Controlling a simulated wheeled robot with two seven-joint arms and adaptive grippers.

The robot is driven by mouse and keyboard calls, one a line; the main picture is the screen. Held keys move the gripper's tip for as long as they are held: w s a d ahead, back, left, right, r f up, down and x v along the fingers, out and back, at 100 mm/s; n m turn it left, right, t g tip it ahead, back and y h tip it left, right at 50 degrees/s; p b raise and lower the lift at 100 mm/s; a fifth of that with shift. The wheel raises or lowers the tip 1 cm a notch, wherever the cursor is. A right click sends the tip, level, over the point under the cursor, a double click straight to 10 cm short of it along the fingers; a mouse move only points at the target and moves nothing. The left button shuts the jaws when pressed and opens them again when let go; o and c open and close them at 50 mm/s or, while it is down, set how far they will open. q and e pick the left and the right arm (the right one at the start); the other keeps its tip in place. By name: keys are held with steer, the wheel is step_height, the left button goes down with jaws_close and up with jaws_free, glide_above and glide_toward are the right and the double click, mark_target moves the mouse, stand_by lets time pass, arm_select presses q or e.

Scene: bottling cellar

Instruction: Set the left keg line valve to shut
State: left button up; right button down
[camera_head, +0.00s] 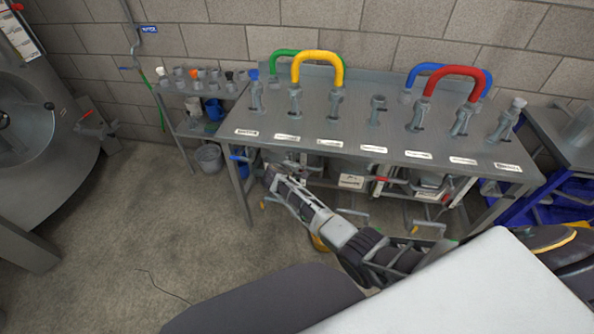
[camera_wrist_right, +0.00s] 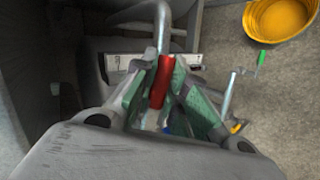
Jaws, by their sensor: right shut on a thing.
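My right arm comes in from the right in the head view and reaches low at the left end of the steel table. My right gripper (camera_head: 274,178) is there, partly hidden in shadow by the table. In the right wrist view my right gripper (camera_wrist_right: 158,98) has its green pads closed on a red valve handle (camera_wrist_right: 161,80). The handle lies between both fingers, below a grey pipe (camera_wrist_right: 161,28). A white label (camera_wrist_right: 122,62) is beside it, too blurred to read. The valve's body is mostly hidden. My left gripper is not in view.
Other red-handled valves (camera_head: 383,181) sit under the table (camera_head: 375,125). The tabletop holds pipe stubs and coloured hoses, yellow (camera_head: 318,54) and red (camera_head: 455,71).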

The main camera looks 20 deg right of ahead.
steer(key=shift+r+n+g+h, duration=0.3)
steer(key=shift+r+n+h, duration=0.25)
steer(key=shift+h, duration=0.15)
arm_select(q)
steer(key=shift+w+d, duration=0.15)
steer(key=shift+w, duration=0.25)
arm_select(e)
steer(key=shift+r+n+h, duration=0.25)
steer(key=shift+h, duration=0.15)
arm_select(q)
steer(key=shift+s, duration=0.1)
arm_select(e)
steer(key=c, duration=1.4)
jaws_free()
steer(key=shift+c, duration=0.2)
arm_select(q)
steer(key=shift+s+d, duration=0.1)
arm_select(e)
steer(key=shift+s, duration=0.1)
steer(key=v, duration=1.2)
